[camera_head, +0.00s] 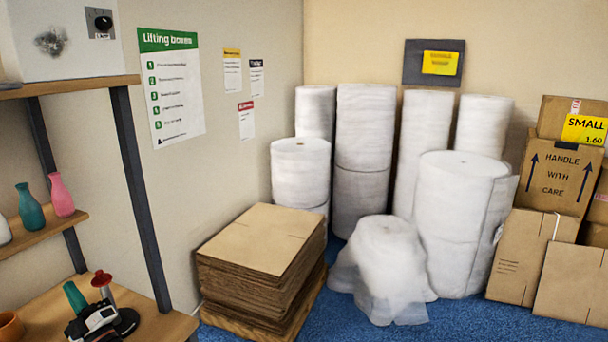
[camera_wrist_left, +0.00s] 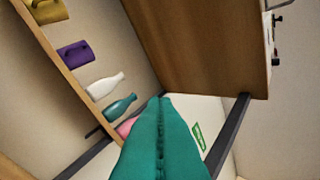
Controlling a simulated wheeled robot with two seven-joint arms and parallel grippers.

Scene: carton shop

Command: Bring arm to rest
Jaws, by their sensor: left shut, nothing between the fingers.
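My left gripper (camera_head: 72,290) is low at the left edge of the head view, in front of the shelf unit. Its teal fingers also fill the lower middle of the left wrist view (camera_wrist_left: 162,100). They are pressed together with a seam between them, shut and empty. Only a small part of the white and black arm shows behind them. My right gripper is not in view.
The shelf unit (camera_head: 132,190) holds a teal bottle (camera_head: 31,207) and a pink bottle (camera_head: 61,195). The wrist view also shows a white bottle (camera_wrist_left: 103,87) and a purple mug (camera_wrist_left: 75,53). Flat cardboard (camera_head: 262,240), wrap rolls (camera_head: 460,215) and cartons (camera_head: 548,170) stand beyond.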

